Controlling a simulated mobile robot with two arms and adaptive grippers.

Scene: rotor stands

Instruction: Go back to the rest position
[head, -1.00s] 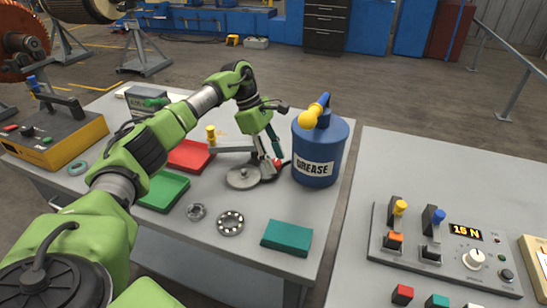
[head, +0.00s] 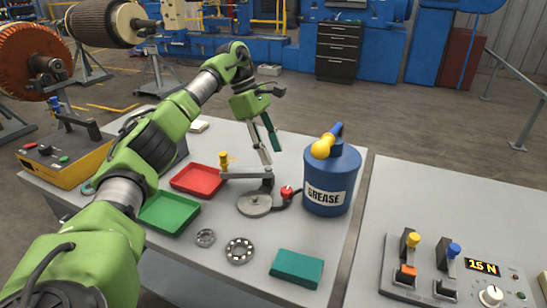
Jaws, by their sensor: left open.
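My left arm is green and grey and reaches in from the left of the head view, over the grey table. My left gripper (head: 270,156) points down with its fingers apart and empty. The fingers look clear of the stand. My right gripper is not in view.
A blue grease can (head: 331,182) stands right of the gripper. A red tray (head: 197,180), a green tray (head: 169,212), bearings (head: 239,250) and a teal block (head: 297,268) lie in front. A control panel (head: 400,288) is on the right table.

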